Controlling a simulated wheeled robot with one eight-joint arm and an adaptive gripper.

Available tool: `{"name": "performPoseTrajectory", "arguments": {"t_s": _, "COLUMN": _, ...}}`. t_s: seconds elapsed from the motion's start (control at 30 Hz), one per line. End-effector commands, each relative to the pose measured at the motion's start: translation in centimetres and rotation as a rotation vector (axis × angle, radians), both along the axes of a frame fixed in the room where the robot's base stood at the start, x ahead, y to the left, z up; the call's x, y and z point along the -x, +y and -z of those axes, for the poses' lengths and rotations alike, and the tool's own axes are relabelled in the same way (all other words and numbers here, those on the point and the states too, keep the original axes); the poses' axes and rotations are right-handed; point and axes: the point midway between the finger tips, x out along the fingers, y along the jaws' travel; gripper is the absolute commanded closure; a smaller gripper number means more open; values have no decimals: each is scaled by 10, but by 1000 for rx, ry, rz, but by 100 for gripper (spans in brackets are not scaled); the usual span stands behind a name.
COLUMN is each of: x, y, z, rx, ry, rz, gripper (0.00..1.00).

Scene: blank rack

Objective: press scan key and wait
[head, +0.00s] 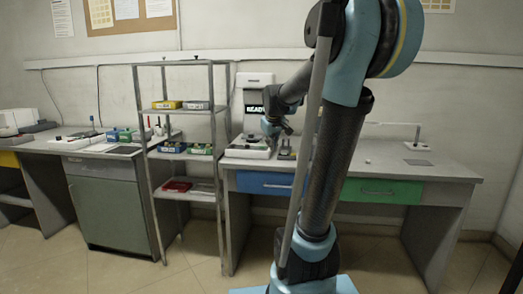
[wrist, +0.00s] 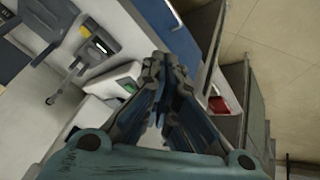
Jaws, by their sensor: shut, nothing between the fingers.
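A white machine (head: 240,118) stands at the left end of the right-hand bench in the head view. In the wrist view my gripper's fingers (wrist: 160,66) meet, beside a white block with a green patch (wrist: 125,83). I cannot tell whether the fingertips touch anything. The scan key cannot be made out for certain.
A metal shelf rack (head: 140,120) with yellow, green and red bins stands just left of the machine. A small stand (head: 285,150) is close right of the base. The bench (head: 365,165) is mostly clear further right. A blue drawer (head: 262,183) is below.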

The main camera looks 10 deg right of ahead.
Motion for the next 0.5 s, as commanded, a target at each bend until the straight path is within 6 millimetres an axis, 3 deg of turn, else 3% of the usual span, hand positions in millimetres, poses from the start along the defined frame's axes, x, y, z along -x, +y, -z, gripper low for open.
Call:
{"name": "performPoseTrajectory", "arguments": {"t_s": 0.03, "x": -23, "y": 1, "z": -7, "rx": 13, "ry": -18, "rz": -18, "gripper": 100}}
{"name": "performPoseTrajectory", "arguments": {"t_s": 0.3, "x": -134, "y": 6, "z": -34, "rx": 98, "ry": -119, "rz": -120, "gripper": 100}}
{"name": "performPoseTrajectory", "arguments": {"t_s": 0.5, "x": -201, "y": 11, "z": -44, "rx": 152, "ry": -182, "rz": -181, "gripper": 100}}
